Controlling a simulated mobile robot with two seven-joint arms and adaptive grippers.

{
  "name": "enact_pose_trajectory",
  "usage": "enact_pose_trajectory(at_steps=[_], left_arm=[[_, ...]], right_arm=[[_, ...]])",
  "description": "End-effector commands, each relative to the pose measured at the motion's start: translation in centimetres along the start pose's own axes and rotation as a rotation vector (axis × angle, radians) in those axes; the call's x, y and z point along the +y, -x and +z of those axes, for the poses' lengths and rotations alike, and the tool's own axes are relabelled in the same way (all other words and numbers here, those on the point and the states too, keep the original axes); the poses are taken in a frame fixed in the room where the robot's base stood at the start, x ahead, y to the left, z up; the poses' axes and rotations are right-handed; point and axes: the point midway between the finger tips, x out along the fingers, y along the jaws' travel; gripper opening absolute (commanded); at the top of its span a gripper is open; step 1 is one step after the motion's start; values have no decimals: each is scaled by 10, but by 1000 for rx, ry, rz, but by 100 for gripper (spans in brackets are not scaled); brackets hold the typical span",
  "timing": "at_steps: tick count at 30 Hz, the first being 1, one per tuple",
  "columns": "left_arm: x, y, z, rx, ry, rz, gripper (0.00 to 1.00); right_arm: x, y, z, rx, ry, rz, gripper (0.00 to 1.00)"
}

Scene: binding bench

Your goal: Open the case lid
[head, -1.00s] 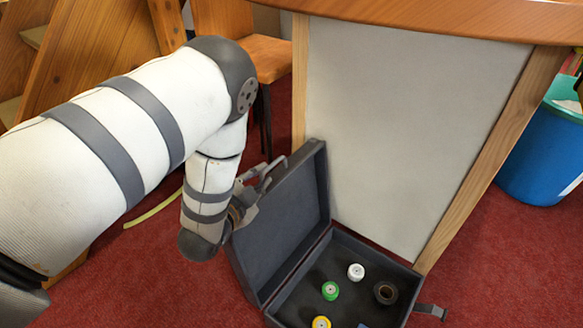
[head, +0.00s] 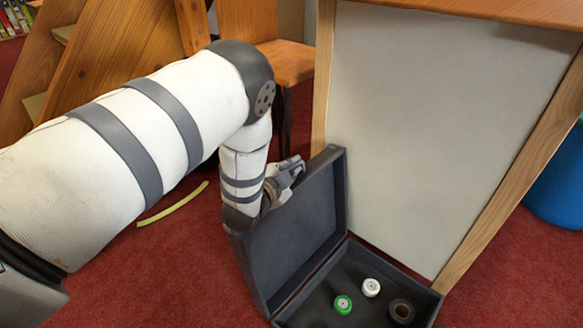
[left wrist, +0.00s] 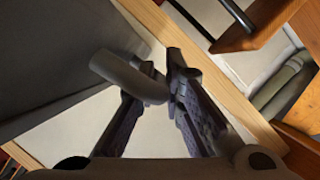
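The dark grey case (head: 326,283) stands on the red carpet at the lower middle of the head view, its near part cut off by the frame. Its lid (head: 308,222) stands raised, its inside facing right. My left gripper (head: 291,172) is at the lid's upper free edge. In the left wrist view the lid (left wrist: 55,55) fills the upper left. A grey tubular handle (left wrist: 122,75) runs between the close-set fingers of my left gripper (left wrist: 158,78), which look shut on it. The tube hides part of one finger. My right gripper is out of view.
A green roll (head: 343,305), a white roll (head: 371,287) and a dark roll (head: 401,311) lie in the case. A bench with a pale panel (head: 430,140) stands right behind it. An orange chair (head: 285,62) and a blue bin (head: 556,185) stand farther off.

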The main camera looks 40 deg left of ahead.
Motion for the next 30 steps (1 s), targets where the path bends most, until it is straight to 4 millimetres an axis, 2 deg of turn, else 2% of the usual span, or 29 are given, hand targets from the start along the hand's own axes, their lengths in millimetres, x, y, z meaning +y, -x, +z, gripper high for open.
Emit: enact_pose_trajectory(at_steps=[2,5,9,14,25,26,27,30], left_arm=[[2,1,-3,1,-7,-1,0],[9,6,-19,7,-42,-14,0],[28,17,-45,7,-98,-37,0],[45,25,-63,5,-101,-41,0],[51,27,-65,1,-101,-41,0],[51,27,-65,1,-101,-41,14],[50,27,-65,1,-101,-41,18],[50,27,-65,1,-101,-41,18]], right_arm=[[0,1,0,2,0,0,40],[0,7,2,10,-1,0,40],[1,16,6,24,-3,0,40],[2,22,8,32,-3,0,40],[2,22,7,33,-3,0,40],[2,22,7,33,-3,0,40],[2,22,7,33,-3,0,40],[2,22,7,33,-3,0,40]])
